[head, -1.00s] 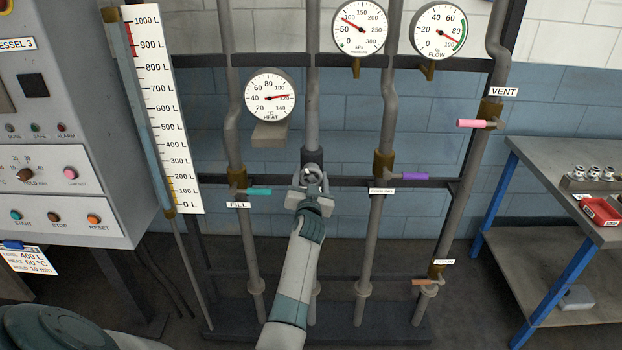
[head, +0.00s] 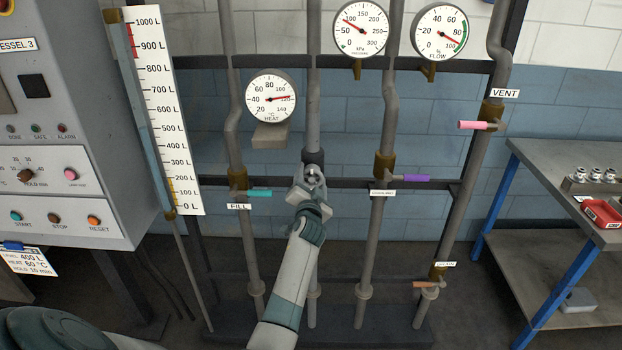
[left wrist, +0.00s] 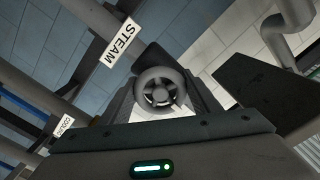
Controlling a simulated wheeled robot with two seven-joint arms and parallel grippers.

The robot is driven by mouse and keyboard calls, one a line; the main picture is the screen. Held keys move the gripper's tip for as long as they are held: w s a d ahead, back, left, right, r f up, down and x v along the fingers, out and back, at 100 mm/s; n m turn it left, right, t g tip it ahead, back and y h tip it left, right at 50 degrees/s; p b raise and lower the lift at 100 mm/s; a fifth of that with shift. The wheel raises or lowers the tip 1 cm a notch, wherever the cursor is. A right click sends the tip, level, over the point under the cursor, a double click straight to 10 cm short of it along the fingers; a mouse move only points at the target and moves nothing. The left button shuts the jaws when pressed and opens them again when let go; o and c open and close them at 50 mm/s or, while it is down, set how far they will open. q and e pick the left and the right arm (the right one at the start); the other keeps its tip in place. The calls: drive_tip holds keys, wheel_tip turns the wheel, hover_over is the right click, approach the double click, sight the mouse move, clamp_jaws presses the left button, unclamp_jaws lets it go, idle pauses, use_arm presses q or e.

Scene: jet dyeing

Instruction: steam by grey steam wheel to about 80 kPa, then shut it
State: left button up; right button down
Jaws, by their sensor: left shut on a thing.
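The grey steam wheel (left wrist: 160,92) sits between the two fingers of my left gripper (head: 311,180), which is shut on it. The wheel's spokes and hub show in the left wrist view, beside the STEAM label (left wrist: 119,42). In the head view the gripper mostly hides the wheel, on the middle pipe (head: 313,115). The pressure gauge (head: 361,29) has its red needle between 50 and 100 kPa, roughly 75 to 80. My right gripper is not in view.
The teal FILL lever (head: 259,193) is close on the left, and the purple lever (head: 416,178) on the right. A pink VENT lever (head: 472,125) is higher up. The heat gauge (head: 270,98) hangs above left. A bench (head: 560,175) stands at the right.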

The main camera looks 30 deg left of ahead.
use_arm(q)
drive_tip(key=o, duration=1)
drive_tip(key=shift+o, duration=0.2)
drive_tip(key=shift+v, duration=0.85)
drive_tip(key=b+v, duration=0.3)
drive_tip(key=v, duration=1.2)
drive_tip(key=shift+s+d+b, duration=0.2)
drive_tip(key=shift+d+b, duration=0.05)
drive_tip(key=shift+b, duration=0.05)
drive_tip(key=shift+f, duration=0.1)
